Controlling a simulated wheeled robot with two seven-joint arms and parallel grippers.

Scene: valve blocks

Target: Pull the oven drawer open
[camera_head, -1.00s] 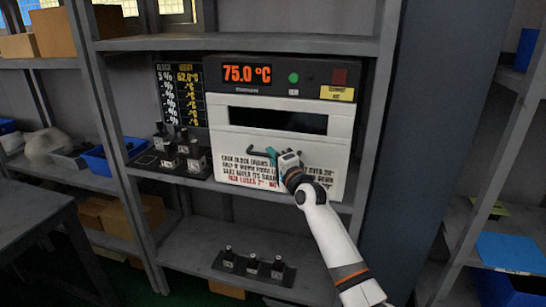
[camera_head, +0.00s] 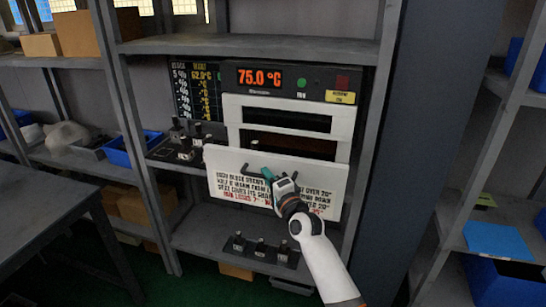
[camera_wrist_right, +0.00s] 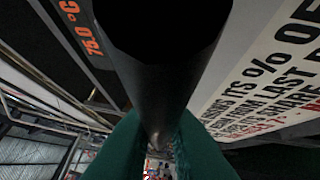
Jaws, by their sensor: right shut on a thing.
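The oven (camera_head: 340,118) stands on the middle shelf, with a display reading 75.0 °C. Its white drawer front (camera_head: 322,175) with printed text stands out from the oven body, and a dark gap shows above and behind it. The dark bar handle (camera_head: 248,171) is on the drawer front. My right gripper (camera_head: 268,176) is shut on the handle from the front. In the right wrist view the dark handle bar (camera_wrist_right: 155,90) runs between the green fingers. The drawer's inside is mostly hidden by its front. My left gripper is not in view.
Valve blocks (camera_head: 186,148) stand on a dark tray left of the oven. More blocks (camera_head: 261,250) stand on the lower shelf, below the drawer. A shelf upright (camera_head: 374,130) is close on the right. A grey table (camera_head: 50,215) is at the left.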

